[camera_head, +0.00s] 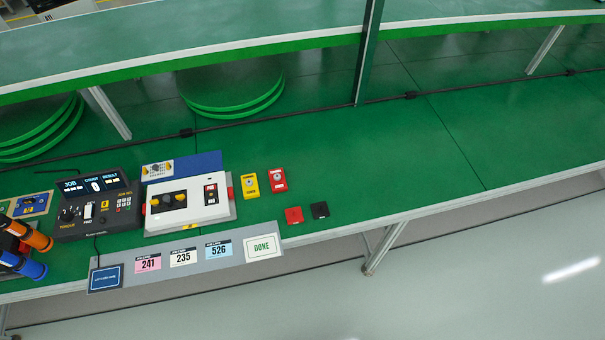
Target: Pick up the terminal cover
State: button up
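Two small square pieces lie on the green bench top, right of the panel. One is red (293,215) and one is black (319,210), side by side with a gap between them. They look like terminal covers, but I cannot tell which one the task means. My gripper is not in view.
A white device (188,204) and a dark control box (96,211) stand left. Orange (35,238) and blue (30,268) tool handles are at the left edge. A grey strip (212,265) holds number cards and a DONE card. A post (367,55) rises behind. The right bench is clear.

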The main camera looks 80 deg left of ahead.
aim_at(277, 187)
jog(key=z, duration=4.5)
jog(key=i, duration=0.1)
jog(key=z, duration=3.35)
jog(key=i, duration=0.95)
jog(key=u, duration=0.2)
jog(key=k, duration=0.75)
jog(key=z, duration=0.25)
jog(key=i, duration=0.8)
jog(key=u, duration=0.05)
